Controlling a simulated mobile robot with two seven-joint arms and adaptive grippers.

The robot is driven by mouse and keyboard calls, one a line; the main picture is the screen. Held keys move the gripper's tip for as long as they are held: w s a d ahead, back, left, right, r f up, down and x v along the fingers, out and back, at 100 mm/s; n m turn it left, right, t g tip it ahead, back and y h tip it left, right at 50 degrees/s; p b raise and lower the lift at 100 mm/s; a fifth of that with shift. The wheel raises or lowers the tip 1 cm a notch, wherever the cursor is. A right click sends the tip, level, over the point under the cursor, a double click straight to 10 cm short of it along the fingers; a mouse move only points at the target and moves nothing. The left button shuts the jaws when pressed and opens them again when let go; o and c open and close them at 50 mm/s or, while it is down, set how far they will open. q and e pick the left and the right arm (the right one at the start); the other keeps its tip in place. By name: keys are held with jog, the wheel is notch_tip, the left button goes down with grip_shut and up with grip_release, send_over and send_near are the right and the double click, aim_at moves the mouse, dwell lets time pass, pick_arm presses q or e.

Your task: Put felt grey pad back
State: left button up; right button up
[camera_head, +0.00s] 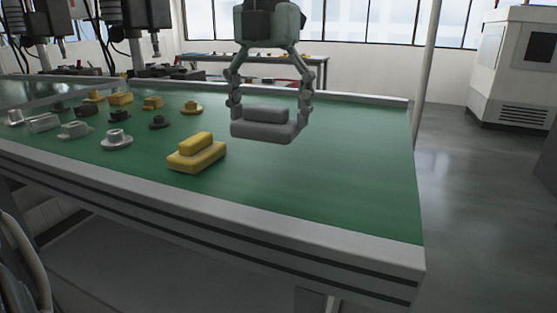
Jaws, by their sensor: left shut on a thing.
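The felt grey pad (264,132), a wide grey block with a smaller raised block on top, is level over the right half of the green table top. My left gripper (268,107) comes down from the top of the view and is shut on the grey pad, one finger at each end. I cannot tell whether the pad's underside touches the table. My right gripper is not in view.
A yellow pad (197,157) of similar shape lies left of the grey pad on the green table (340,190). Several small yellow, grey and black pieces stand further left. The table's right part is clear up to its pale raised edge (420,258).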

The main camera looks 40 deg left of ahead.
aim_at(277, 142)
pick_arm(q)
jog(key=s+d+f, duration=0.2)
jog(key=d, duration=0.1)
jog(key=shift+d+f, duration=0.15)
jog(key=shift+f, duration=0.1)
notch_tip(277, 142, down, 3)
jog(key=shift+f, duration=0.4)
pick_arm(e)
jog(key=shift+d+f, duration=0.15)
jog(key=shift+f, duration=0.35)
pick_arm(q)
jog(key=o, duration=0.8)
jog(key=shift+o, duration=0.9)
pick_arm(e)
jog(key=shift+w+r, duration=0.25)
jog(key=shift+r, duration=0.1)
